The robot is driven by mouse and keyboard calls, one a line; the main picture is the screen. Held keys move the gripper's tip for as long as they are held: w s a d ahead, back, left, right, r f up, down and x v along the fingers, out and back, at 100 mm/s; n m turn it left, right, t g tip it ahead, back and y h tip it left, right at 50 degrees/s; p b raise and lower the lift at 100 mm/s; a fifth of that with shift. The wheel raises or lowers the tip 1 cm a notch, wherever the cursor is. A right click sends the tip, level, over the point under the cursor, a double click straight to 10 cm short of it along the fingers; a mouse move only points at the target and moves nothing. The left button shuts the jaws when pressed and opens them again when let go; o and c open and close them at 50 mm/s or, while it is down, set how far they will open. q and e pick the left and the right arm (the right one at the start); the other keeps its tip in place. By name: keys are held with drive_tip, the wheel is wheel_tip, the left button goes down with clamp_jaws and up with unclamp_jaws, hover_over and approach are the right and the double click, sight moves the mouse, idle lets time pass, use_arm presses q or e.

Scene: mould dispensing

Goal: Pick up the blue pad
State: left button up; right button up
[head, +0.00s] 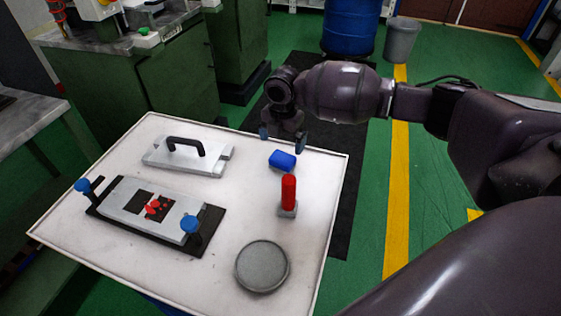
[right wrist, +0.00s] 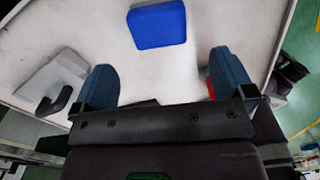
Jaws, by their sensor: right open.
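The blue pad (head: 282,160) lies on the white tabletop (head: 220,255) near its far right part. It also shows in the right wrist view (right wrist: 157,25) at the top, ahead of the fingers and apart from them. My right gripper (head: 284,140) is just above and behind the pad in the head view, pointing down. In the right wrist view its two blue fingers (right wrist: 160,85) are spread wide with nothing between them. My left gripper is not in either view.
A round grey dish (head: 262,267) lies nearer me. A plate with a black handle (head: 185,155) and a mould with blue knobs (head: 155,212) occupy the left. Bare table lies between them and the pad.

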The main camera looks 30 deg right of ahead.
sight(282, 157)
wheel_tip(282, 157, down, 2)
drive_tip(key=shift+f, duration=0.5)
drive_tip(key=f, duration=0.2)
drive_tip(key=f+b, duration=0.1)
drive_tip(key=f, duration=0.1)
drive_tip(key=shift+w+d+f, duration=0.15)
drive_tip(key=shift+d+f, duration=0.05)
drive_tip(key=shift+f, duration=0.35)
drive_tip(key=shift+r, duration=0.1)
drive_tip(key=shift+c, duration=0.8)
drive_tip(key=c, duration=0.8)
